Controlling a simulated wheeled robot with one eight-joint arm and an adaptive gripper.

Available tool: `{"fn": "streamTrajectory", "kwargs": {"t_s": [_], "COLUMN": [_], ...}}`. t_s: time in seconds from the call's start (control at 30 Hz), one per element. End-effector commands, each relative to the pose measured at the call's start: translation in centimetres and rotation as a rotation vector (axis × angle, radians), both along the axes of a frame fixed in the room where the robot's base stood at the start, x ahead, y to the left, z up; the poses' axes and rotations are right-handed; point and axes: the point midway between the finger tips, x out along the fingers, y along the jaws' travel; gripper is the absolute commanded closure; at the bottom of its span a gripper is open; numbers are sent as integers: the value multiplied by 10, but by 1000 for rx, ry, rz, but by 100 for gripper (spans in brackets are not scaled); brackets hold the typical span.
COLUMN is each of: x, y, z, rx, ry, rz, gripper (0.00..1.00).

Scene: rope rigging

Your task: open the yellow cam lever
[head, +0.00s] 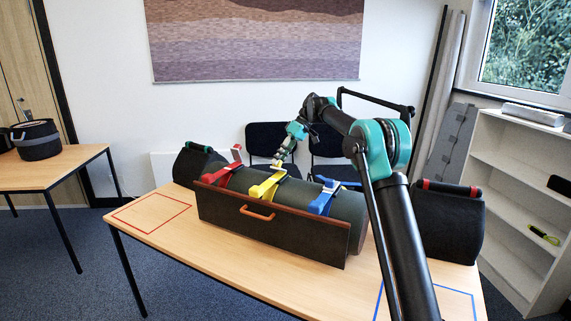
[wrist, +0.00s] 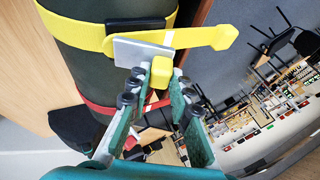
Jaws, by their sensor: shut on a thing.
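The yellow cam lever (wrist: 161,73) shows in the wrist view between my two fingers, beside a grey buckle plate (wrist: 141,51) on the yellow strap (wrist: 82,32). My gripper (wrist: 160,84) is shut on the lever's end. In the head view my gripper (head: 281,158) is above the yellow strap (head: 262,189), which runs over a dark green roll. The fingers partly hide the lever there, and its exact angle is hard to tell.
A red strap (head: 222,175) with a raised lever is to the left, and a blue strap (head: 323,202) is to the right. A dark front panel (head: 230,219) with an orange handle stands before the roll. Black bags flank it. The table's left end is clear.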

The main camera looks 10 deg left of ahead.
Motion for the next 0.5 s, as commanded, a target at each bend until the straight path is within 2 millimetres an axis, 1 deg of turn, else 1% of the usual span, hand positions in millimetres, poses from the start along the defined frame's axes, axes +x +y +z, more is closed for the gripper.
{"fn": "streamTrajectory", "kwargs": {"t_s": [0.03, 0.2, 0.5], "x": [5, 13, 23], "y": [-1, -4, -7], "z": [0, 3, 5], "rx": [12, 50, 97], "ry": [38, 161, 313], "rz": [-1, -1, -2], "gripper": [100, 100, 100]}}
